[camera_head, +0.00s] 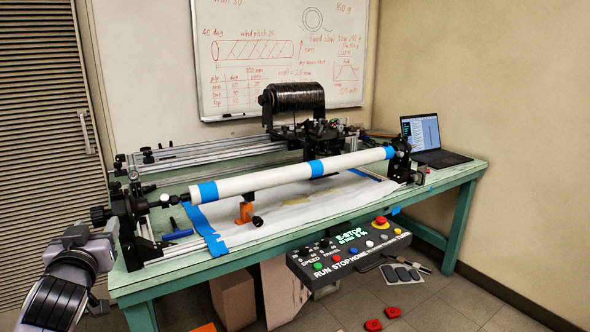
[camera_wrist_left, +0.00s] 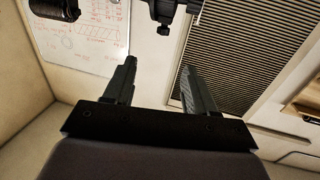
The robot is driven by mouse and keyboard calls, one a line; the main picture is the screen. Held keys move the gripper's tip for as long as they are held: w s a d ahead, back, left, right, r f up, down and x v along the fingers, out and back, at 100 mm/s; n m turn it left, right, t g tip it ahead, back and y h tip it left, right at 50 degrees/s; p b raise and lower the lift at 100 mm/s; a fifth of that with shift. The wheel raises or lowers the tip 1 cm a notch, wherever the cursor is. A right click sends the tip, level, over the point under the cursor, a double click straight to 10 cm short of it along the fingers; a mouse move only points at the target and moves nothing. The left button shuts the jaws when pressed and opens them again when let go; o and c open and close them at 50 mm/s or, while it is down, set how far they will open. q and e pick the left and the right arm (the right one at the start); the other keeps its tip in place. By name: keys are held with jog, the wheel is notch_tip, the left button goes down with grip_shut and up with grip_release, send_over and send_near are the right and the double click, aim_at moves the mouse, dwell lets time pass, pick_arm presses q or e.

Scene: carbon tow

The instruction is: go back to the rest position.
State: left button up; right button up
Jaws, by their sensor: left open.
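My left arm comes in at the lower left of the head view, beside the table's left end. In the left wrist view my left gripper (camera_wrist_left: 157,68) is open, with its two dark fingers apart and only bare wall between them. It appears clear of the machine and holds nothing. My right gripper is in neither view. The winding machine's white tube (camera_head: 270,178) with blue bands lies level between the left end support (camera_head: 130,215) and the right one.
A green table (camera_head: 455,180) carries the machine, a black spool (camera_head: 297,97) and a laptop (camera_head: 424,135). A control panel (camera_head: 350,250) with coloured buttons stands at the front. Boxes (camera_head: 285,290) sit underneath. A whiteboard (camera_head: 280,50) and slatted shutter (camera_head: 45,130) are behind.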

pick_arm(q)
jog(key=s+d+f+m+g+h+p, duration=0.1)
jog(key=s+d+f+h, duration=0.1)
jog(key=f, duration=0.4)
jog(key=s+d+f+m+g+h, duration=0.1)
jog(key=d+f+m, duration=0.15)
jog(key=f, duration=0.35)
jog(key=s+d+f+m+g+h+p, duration=0.1)
jog(key=s+d+f+g+h+p, duration=0.1)
jog(key=s+d+f, duration=0.4)
jog(key=s+d+f+m+g+h+p, duration=0.1)
jog(key=s+d+f, duration=0.5)
jog(key=s+f, duration=0.7)
jog(key=s+g+h, duration=0.1)
jog(key=s+h, duration=0.1)
jog(key=s, duration=0.3)
jog(key=shift+s+p, duration=0.4)
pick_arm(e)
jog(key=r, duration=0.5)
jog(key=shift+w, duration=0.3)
pick_arm(q)
jog(key=shift+m, duration=0.25)
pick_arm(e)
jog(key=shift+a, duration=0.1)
